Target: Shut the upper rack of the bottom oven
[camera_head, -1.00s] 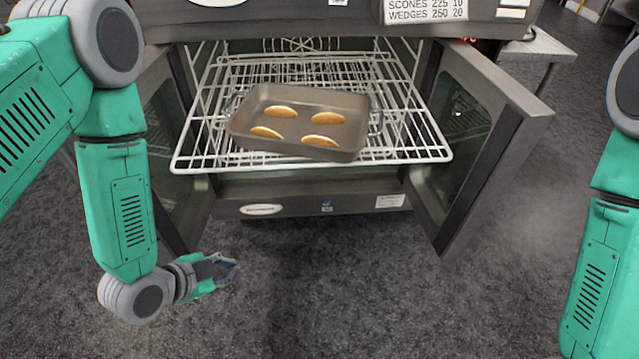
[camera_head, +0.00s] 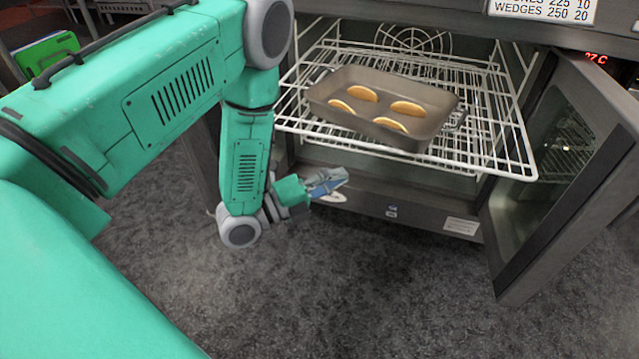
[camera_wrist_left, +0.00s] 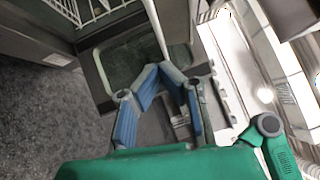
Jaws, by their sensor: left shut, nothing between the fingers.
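The white wire rack (camera_head: 487,168) sticks out of the open oven toward me. A brown baking tray (camera_head: 335,88) with several golden pastries (camera_head: 408,108) sits on it. My left gripper (camera_head: 335,182) is shut and empty. It appears in front of the oven, below the rack's front edge, apart from the rack. In the left wrist view its blue-grey fingers (camera_wrist_left: 163,72) meet at the tips, with a glass oven door (camera_wrist_left: 130,58) beyond and a bit of the rack (camera_wrist_left: 92,12) at the top. My right gripper is out of view.
The right oven door (camera_head: 570,180) stands wide open beside the rack. The left door is mostly hidden behind my left arm. The oven's lower front panel (camera_head: 420,215) is under the rack. The grey carpet (camera_head: 350,290) in front is clear.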

